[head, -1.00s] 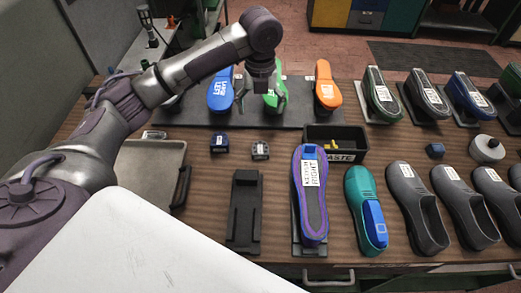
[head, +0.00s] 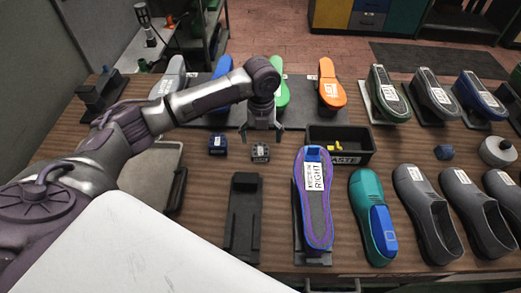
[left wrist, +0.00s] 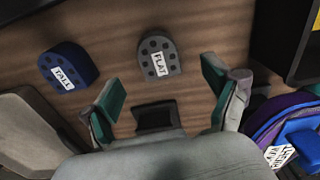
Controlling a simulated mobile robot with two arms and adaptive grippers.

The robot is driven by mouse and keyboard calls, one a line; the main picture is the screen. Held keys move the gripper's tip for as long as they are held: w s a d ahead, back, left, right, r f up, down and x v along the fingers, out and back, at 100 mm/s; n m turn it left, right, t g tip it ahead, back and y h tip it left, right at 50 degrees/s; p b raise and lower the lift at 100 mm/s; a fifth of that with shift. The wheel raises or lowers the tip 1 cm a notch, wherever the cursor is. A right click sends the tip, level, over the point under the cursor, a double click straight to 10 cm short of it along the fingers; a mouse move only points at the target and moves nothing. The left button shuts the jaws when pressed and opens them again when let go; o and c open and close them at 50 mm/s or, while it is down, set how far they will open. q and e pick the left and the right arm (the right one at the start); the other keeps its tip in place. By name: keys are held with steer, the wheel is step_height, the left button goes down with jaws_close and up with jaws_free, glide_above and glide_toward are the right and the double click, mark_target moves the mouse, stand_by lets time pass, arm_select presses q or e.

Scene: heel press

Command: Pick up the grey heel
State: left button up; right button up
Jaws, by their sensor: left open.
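The grey heel (head: 260,152) is a small block with a white label on the wooden table. In the left wrist view the grey heel (left wrist: 159,57) has several dark holes and its label reads FLAT. My left gripper (head: 262,134) hangs just above and behind the heel in the head view, open and empty. In the left wrist view the green-padded fingers of the gripper (left wrist: 163,92) are spread wide, and the heel lies ahead of them, between their lines and apart from both. My right gripper is not in view.
A blue heel (head: 218,143) labelled TALL sits left of the grey one. A black waste bin (head: 368,158) stands to the right. A dark stand (head: 243,220) and a purple-edged sole (head: 318,205) are nearer me. Several shoe lasts line the back.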

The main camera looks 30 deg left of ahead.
mark_target(260, 150)
arm_select(q)
steer(key=shift+f+p, duration=0.3)
steer(key=shift+f, duration=0.1)
step_height(260, 150, down, 4)
steer(key=shift+s+r+p, duration=0.1)
steer(key=shift+r+p, duration=0.1)
steer(key=shift+p, duration=0.45)
steer(key=shift+a+f, duration=0.1)
steer(key=shift+f, duration=0.25)
steer(key=c, duration=1.3)
